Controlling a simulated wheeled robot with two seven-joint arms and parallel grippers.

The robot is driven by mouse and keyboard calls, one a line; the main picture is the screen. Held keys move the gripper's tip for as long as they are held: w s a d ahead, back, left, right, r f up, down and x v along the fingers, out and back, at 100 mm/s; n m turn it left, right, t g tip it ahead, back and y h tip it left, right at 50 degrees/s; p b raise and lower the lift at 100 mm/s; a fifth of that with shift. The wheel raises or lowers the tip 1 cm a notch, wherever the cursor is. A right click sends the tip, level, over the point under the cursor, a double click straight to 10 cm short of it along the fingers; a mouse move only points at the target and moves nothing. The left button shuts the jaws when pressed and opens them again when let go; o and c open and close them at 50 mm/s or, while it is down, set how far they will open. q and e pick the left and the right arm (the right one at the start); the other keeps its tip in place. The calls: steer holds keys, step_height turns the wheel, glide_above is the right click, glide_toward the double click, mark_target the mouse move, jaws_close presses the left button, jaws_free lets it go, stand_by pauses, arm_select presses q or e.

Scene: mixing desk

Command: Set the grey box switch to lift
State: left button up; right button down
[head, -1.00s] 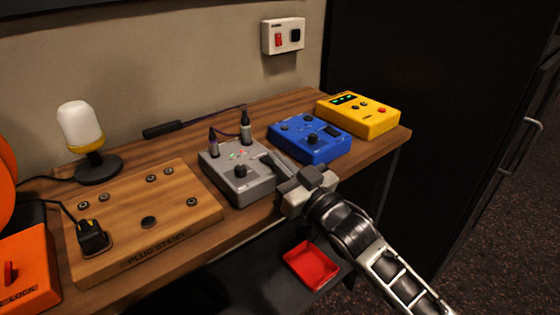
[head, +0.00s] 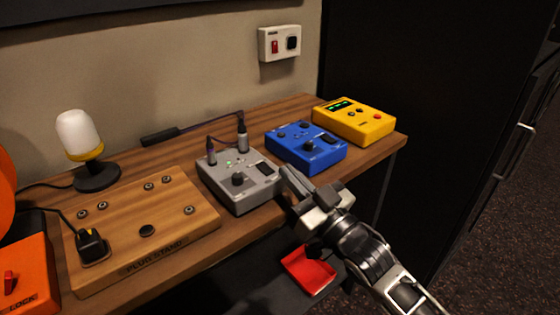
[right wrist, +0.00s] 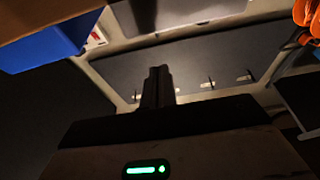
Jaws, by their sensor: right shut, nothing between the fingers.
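The grey box (head: 212,181) stands on the wooden desk between the plug stand and the blue box. Two plugs stand upright in its back, and a black knob (head: 238,179) is on its top. A small dark switch (head: 265,168) shows near its right side; its setting is too small to read. My right gripper (head: 287,170) is shut and empty, just right of the grey box in front of the blue box, and looks apart from both. Its closed fingers (right wrist: 157,86) also show in the right wrist view. My left gripper is not in view.
The blue box (head: 305,150) and yellow box (head: 355,121) stand to the right. The plug stand (head: 205,215), lamp (head: 80,135) and orange lock box (head: 30,265) are left. A red tray (head: 308,272) lies below the desk's front edge.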

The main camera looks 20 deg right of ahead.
steer(key=v, duration=0.5)
steer(key=shift+s+f+b, duration=0.15)
steer(key=shift+f+b, duration=0.15)
steer(key=shift+f, duration=0.15)
steer(key=s+a+f+m+g+h+p, duration=0.1)
steer(key=s+f+g+h, duration=0.1)
steer(key=s+f+g, duration=0.2)
steer(key=s+a+f+m+g+h+p, duration=0.1)
steer(key=s+f+g, duration=0.4)
steer(key=s+f, duration=0.5)
step_height(320, 180, down, 5)
steer(key=shift+s+a+r+m+h+p, duration=0.35)
steer(key=shift+a+h, duration=0.2)
steer(key=shift+h, duration=0.65)
steer(key=shift+f, duration=0.1)
